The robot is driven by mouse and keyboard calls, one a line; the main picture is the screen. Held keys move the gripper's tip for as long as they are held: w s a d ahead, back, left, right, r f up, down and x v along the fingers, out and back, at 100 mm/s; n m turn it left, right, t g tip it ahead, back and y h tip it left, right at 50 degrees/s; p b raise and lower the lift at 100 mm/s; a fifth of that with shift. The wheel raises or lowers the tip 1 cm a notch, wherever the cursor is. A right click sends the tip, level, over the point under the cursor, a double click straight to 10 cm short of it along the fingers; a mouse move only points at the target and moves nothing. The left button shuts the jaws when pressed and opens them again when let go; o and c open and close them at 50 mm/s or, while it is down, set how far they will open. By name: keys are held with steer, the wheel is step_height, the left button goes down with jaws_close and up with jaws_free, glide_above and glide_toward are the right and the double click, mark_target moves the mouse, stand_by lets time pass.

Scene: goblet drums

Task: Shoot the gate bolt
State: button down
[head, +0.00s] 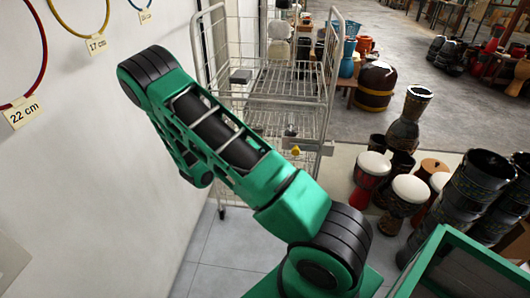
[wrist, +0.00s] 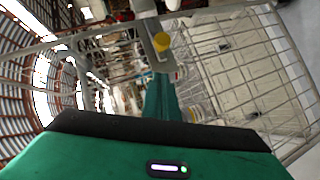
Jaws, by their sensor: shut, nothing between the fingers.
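The bolt's small yellow knob (head: 296,151) shows beside a pale grey bar (head: 318,146) at the front of a wire trolley, just above my arm in the head view. In the wrist view the yellow knob (wrist: 162,40) stands at the upper middle, on a grey bar. I cannot tell how far the bolt is slid. My gripper (wrist: 165,128) shows as a green body with a black edge along the bottom of the wrist view. In the head view my gripper is hidden behind my arm.
The wire trolley (head: 331,60) has shelves and tall side frames near the white wall (head: 90,150). Coloured hoops (head: 84,22) hang there. Several goblet drums (head: 407,120) stand close together on the right. Tiled floor (head: 225,240) is clear left of my arm.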

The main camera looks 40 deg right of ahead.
steer(key=s+d+f, duration=0.2)
steer(key=d+f, duration=0.1)
steer(key=d, duration=0.4)
steer(key=shift+d+f, duration=0.25)
steer(key=shift+d, duration=0.1)
steer(key=s+d, duration=0.3)
steer(key=s, duration=0.1)
steer(key=shift+s+d, duration=0.15)
steer(key=shift+d, duration=0.2)
steer(key=w+v, duration=0.3)
steer(key=v, duration=1)
steer(key=shift+r, duration=0.35)
